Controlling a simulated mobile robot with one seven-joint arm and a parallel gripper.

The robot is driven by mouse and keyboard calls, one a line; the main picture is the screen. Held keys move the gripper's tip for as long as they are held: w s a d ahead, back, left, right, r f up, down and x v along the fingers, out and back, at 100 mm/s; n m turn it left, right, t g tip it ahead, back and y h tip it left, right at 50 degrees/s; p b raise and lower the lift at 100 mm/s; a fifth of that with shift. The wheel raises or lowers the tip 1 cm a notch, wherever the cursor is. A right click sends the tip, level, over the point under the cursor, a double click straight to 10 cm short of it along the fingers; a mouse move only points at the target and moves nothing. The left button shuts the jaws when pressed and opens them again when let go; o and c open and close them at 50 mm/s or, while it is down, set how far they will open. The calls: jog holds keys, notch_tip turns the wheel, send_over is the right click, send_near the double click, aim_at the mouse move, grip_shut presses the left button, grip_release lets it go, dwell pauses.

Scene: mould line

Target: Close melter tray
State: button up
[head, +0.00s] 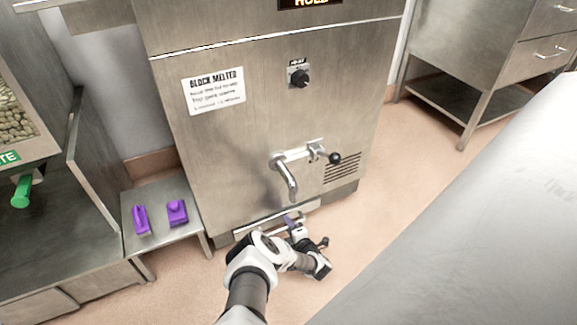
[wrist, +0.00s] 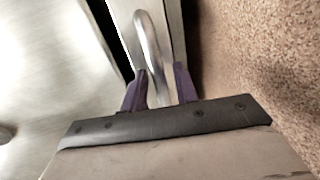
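The block melter (head: 250,130) is a tall steel cabinet. Its tray (head: 250,222) shows as a pale strip at the foot of the cabinet, partly hidden by my arm. In the wrist view, the tray front (wrist: 174,22) has a dark gap along its left side, next to the steel cabinet face (wrist: 50,70). A curved metal tray handle (wrist: 149,40) runs down between the two purple fingers of my gripper (wrist: 160,80). The fingers stand apart, one on each side of the handle; firm contact is not clear. My gripper also shows low at the tray in the head view (head: 292,222).
A spout with a lever (head: 288,175) sticks out of the cabinet above my gripper. A low steel stand (head: 160,205) with two purple items is at left. A pale surface (head: 480,230) fills the lower right. Floor is clear between it and the cabinet.

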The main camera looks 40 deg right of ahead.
jog(key=p+v, duration=0.6)
jog(key=v, duration=0.7)
jog(key=shift+s, duration=0.2)
jog(key=shift+s+a, duration=0.1)
